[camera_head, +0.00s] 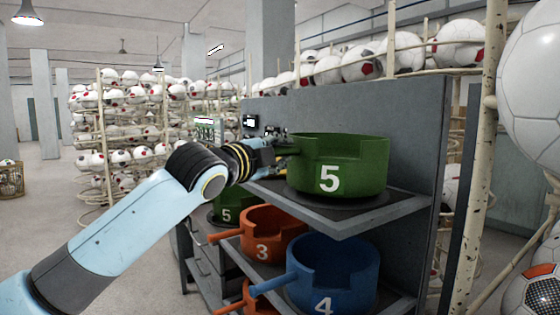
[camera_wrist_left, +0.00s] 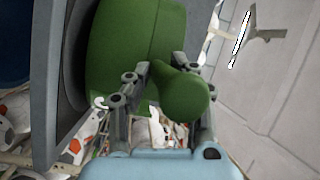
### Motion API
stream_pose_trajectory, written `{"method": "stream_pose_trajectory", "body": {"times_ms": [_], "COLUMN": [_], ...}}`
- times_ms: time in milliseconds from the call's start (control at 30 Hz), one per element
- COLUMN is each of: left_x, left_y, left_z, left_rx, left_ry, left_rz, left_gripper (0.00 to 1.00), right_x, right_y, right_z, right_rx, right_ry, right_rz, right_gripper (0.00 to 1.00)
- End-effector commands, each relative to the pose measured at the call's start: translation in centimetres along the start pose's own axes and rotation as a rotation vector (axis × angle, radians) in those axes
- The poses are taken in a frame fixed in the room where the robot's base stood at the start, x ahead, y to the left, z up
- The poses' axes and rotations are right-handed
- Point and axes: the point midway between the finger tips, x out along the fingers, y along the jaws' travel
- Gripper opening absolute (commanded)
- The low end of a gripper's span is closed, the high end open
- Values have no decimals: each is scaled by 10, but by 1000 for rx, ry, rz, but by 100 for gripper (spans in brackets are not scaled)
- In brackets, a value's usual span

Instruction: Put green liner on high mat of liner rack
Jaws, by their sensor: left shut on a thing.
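A green liner (camera_head: 350,165) with a white 5 is upright at the top shelf of the liner rack (camera_head: 400,125). It is over the dark round high mat (camera_head: 372,202); I cannot tell if its base touches the mat or sits just above it. My left gripper (camera_head: 278,152) is shut on the liner's handle, at its left side. In the left wrist view the gripper's fingers (camera_wrist_left: 168,92) are on both sides of the green handle (camera_wrist_left: 185,95), with the liner's body (camera_wrist_left: 130,45) beyond. My right gripper is not in view.
Below the top shelf (camera_head: 345,225) are an orange liner (camera_head: 275,240) marked 3, a blue liner (camera_head: 335,270) marked 4 and another green liner (camera_head: 228,208) marked 5. Ball racks (camera_head: 130,120) stand behind and to the right. The floor at left (camera_head: 60,220) is clear.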

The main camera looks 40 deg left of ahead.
Motion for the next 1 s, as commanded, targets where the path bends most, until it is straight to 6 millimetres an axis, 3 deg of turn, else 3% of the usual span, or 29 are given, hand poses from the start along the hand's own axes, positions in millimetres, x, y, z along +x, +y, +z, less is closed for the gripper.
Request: {"method": "stream_pose_trajectory", "body": {"times_ms": [133,367,400,533,833,1000], "left_x": [0,0,0,0,-2,-22], "left_y": [16,19,21,20,20,22], "left_z": [4,4,5,5,5,6], "left_rx": [-1,1,1,1,2,8], "left_ry": [1,2,-1,-1,-1,0], "left_rz": [-2,-3,1,0,0,1], "left_gripper": [0,0,26,43,44,44], "right_x": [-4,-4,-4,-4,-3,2], "right_y": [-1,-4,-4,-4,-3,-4], "right_z": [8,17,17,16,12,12], "right_rx": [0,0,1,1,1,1], "right_ry": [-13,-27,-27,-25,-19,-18], "right_rz": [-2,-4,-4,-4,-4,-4], "right_gripper": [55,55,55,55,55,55]}}
